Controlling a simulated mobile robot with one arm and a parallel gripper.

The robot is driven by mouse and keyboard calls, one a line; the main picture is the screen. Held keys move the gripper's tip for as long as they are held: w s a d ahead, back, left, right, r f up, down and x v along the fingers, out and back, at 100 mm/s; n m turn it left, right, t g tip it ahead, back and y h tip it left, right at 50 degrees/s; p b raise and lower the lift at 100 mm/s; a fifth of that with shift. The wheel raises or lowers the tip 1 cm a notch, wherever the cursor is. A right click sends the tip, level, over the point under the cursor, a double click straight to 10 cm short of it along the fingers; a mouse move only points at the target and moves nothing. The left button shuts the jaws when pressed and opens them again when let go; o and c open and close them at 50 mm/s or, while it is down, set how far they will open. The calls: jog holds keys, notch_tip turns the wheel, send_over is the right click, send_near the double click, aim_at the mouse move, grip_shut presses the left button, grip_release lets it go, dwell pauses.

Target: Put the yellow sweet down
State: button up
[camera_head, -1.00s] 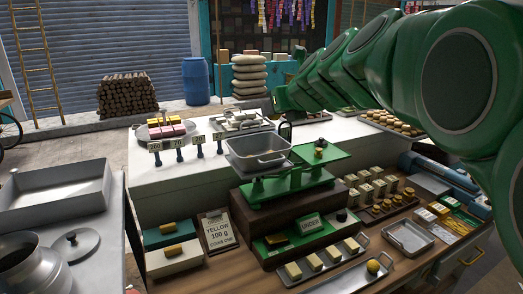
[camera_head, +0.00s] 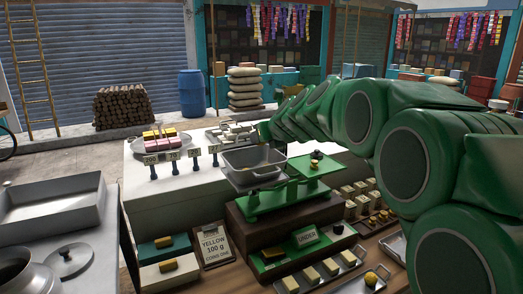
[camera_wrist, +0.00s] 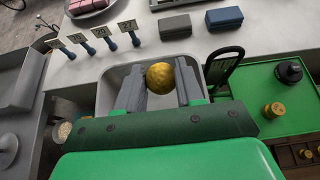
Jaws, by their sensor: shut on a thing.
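In the wrist view a round yellow sweet (camera_wrist: 160,77) sits between the two grey fingers of my gripper (camera_wrist: 160,88), which is shut on it. Behind and around it in that view is the grey metal pan (camera_wrist: 108,92) of the scale; I cannot tell how high the sweet is above the pan floor. In the head view the pan (camera_head: 235,160) sits on the left side of the green scale (camera_head: 262,203). My fingers are hard to make out there.
The scale's green right plate (camera_wrist: 257,88) carries a brass weight (camera_wrist: 275,110) and a black weight (camera_wrist: 289,71). Number tags on posts (camera_wrist: 101,30) stand left of the pan. A card reads yellow 100 g (camera_head: 213,245). Another yellow ball (camera_head: 371,279) lies on a front tray.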

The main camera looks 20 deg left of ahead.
jog(key=shift+w+a+f, duration=0.25)
jog(key=shift+w+f, duration=0.15)
jog(key=shift+f, duration=0.15)
jog(key=shift+w+a+f, duration=0.2)
jog(key=shift+w+f, duration=0.15)
jog(key=shift+f, duration=1.55)
jog(key=shift+f, duration=0.65)
jog(key=o, duration=1)
jog(key=shift+d+r, duration=0.1)
jog(key=shift+r, duration=0.55)
jog(key=shift+s+d+r, duration=0.15)
jog(key=shift+s+r, duration=0.05)
jog(key=shift+v, duration=5.7)
